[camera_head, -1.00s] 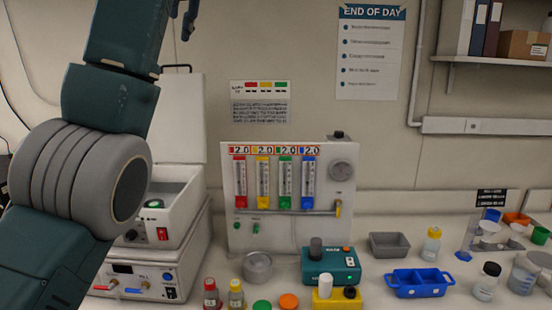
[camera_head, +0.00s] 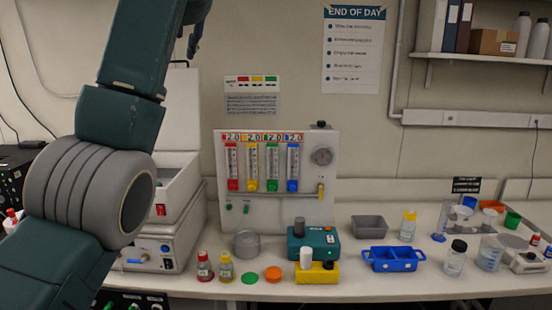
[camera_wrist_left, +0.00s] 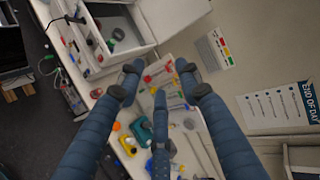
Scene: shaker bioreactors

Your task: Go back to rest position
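My left arm rises across the left side of the head view. Part of my left gripper (camera_head: 194,42) shows behind it as dark blue fingers, high in front of the wall. In the left wrist view the left gripper (camera_wrist_left: 158,82) has its blue fingers spread apart with nothing between them, well above the bench. My right gripper is in neither view.
The bench (camera_head: 400,286) holds a flow-meter panel (camera_head: 277,212), a teal device (camera_head: 313,243), a blue tray (camera_head: 393,265), a grey tray (camera_head: 369,228) and bottles. A white lidded box device (camera_head: 178,180) stands partly behind my arm. A shelf (camera_head: 490,58) hangs at upper right.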

